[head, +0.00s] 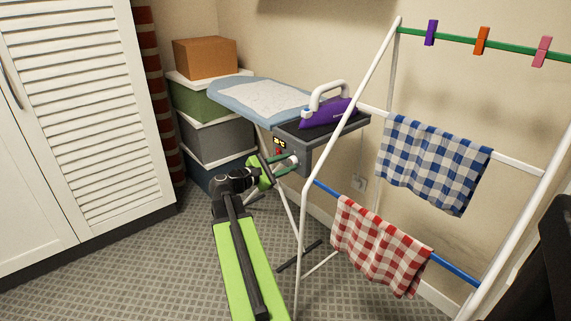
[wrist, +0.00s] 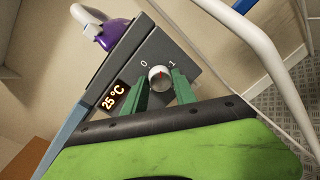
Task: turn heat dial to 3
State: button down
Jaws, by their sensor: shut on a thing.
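The heat dial (wrist: 160,73) is a small white round knob with a red mark, on the dark grey panel of the ironing board's end unit (head: 322,138). The numbers 0 and 1 show beside it in the wrist view, and the red mark appears to point between them. Other numbers are not visible. A small display (wrist: 115,97) on the panel reads 25 °C. My gripper (wrist: 160,82) has its green fingers on either side of the dial, shut on it. In the head view my gripper (head: 287,165) reaches the panel's front.
A purple iron (head: 328,112) stands on the unit, beside the light-blue ironing board (head: 262,101). A white drying rack (head: 343,99) with checked cloths stands close on the right. Stacked boxes (head: 213,137) are behind; a white louvred cupboard (head: 88,110) is left.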

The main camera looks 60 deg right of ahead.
jog(key=m, duration=0.5)
jog(key=shift+r+t, duration=0.15)
jog(key=shift+t, duration=0.15)
jog(key=m, duration=0.5)
jog(key=shift+t, duration=0.3)
jog(key=m, duration=0.5)
jog(key=shift+h, duration=0.3)
jog(key=m, duration=0.4)
jog(key=m+b, duration=0.1)
jog(key=m, duration=0.1)
jog(key=shift+f+t, duration=0.25)
jog(key=shift+t, duration=0.05)
jog(key=m, duration=0.5)
jog(key=shift+m+h+b, duration=0.4)
jog(key=m, duration=0.5)
jog(key=shift+f+m+b, duration=0.1)
jog(key=shift+m+b, duration=0.2)
jog(key=shift+b, duration=0.05)
jog(key=m, duration=0.5)
jog(key=shift+w+d+m+g, duration=0.1)
jog(key=shift+w+m+g, duration=0.05)
jog(key=shift+m+g, duration=0.25)
jog(key=m, duration=0.5)
jog(key=shift+m+g+b, duration=0.3)
jog(key=shift+m, duration=0.1)
